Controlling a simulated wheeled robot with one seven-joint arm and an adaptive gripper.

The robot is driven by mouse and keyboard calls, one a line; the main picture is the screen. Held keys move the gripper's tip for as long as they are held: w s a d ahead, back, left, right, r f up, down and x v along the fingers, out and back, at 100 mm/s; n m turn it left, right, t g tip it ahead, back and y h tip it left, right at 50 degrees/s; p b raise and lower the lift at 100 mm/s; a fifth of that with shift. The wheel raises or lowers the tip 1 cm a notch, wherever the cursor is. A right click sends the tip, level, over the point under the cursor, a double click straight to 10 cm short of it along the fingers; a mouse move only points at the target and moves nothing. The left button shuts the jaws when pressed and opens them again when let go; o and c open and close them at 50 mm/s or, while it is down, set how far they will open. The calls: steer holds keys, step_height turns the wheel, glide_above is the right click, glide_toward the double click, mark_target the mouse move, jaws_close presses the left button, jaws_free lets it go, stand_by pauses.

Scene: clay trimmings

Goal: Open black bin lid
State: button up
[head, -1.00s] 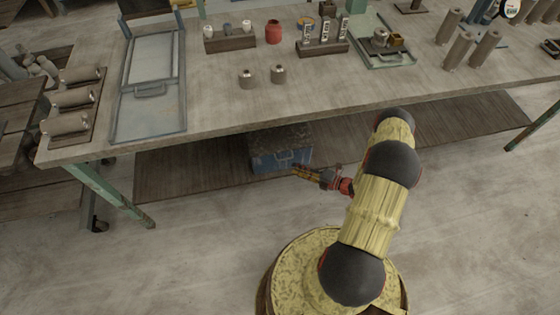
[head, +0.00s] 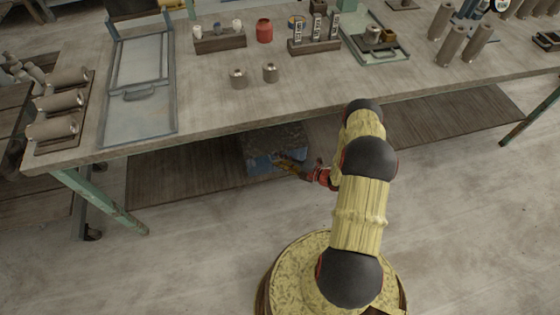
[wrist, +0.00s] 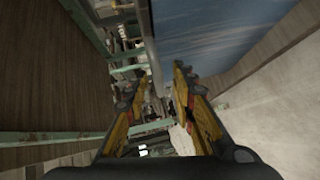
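The bin (head: 262,166) stands under the workbench on the low shelf, with a blue front and a dark, speckled top, its lid (head: 275,138). The lid looks down flat. My gripper (head: 281,163) is in front of the bin's blue front, just below the lid. In the wrist view, its two fingers (wrist: 155,85) are apart with nothing seen held between them. A blue face (wrist: 215,35) of the bin fills the upper right there, close beyond the right finger, with a grey edge along its left side. I cannot tell whether a finger touches the bin.
The workbench (head: 210,115) overhangs the bin, with its front edge above my forearm. Its green leg (head: 100,200) stands at left. Jars, racks and a framed tray (head: 140,110) stand on top. The floor (head: 180,260) in front is clear.

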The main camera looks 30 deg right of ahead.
steer(key=shift+c, duration=1.4)
steer(key=c, duration=0.4)
